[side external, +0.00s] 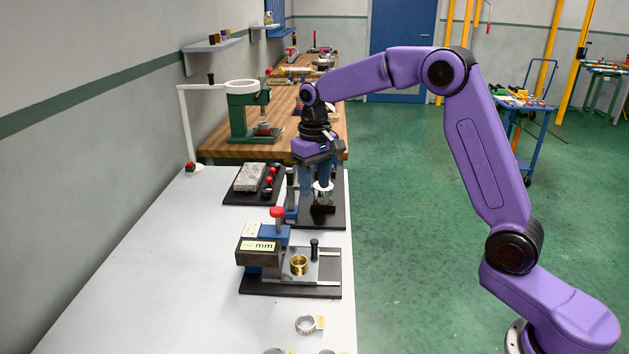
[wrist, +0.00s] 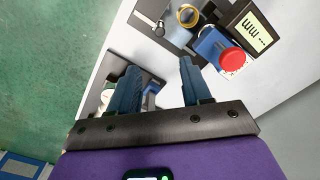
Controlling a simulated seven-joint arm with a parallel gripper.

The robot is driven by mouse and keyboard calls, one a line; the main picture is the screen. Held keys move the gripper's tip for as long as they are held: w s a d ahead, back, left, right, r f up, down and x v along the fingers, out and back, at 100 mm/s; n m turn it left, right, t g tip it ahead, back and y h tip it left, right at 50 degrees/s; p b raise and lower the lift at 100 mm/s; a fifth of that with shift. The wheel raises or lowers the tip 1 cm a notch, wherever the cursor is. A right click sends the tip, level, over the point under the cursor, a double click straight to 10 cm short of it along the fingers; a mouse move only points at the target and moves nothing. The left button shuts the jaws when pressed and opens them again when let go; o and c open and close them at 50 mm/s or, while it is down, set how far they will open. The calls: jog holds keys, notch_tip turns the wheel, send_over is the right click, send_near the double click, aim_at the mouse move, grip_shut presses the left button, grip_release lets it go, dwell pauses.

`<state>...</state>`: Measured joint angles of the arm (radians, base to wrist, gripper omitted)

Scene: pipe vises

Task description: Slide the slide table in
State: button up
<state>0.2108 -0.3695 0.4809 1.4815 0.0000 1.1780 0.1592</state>
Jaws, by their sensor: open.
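The slide table (side external: 318,272) appears to be the grey plate on a black base in the near fixture. It carries a brass ring (side external: 299,265) and an upright black knob (side external: 314,248). A block labelled "mm" (side external: 262,246) and a red-topped blue part (side external: 277,228) stand at its left. In the wrist view, the ring (wrist: 187,15), black knob (wrist: 160,28) and red button (wrist: 232,60) show at the top, beyond my fingertips. My gripper (side external: 318,191) points down, open, over the fixture behind, apart from the slide table. My fingers (wrist: 160,68) partly hide that rear fixture.
The rear fixture (side external: 330,217) has a black base and a pale round part. A dark tray (side external: 250,190) with a grey block and red knobs lies left of it. Silver rings (side external: 305,325) lie at the front. The white table's left side (side external: 150,280) is clear.

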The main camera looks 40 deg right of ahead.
jog(key=m, duration=0.1)
jog(key=m+g+y, duration=0.2)
jog(key=m+y, duration=0.2)
jog(key=m, duration=0.7)
send_near(314, 240)
jog(key=x, duration=0.8)
jog(key=shift+s+a+f, duration=0.1)
jog(key=shift+a+f, duration=0.05)
jog(key=shift+f, duration=0.2)
jog(key=shift+c, duration=0.3)
grip_shut()
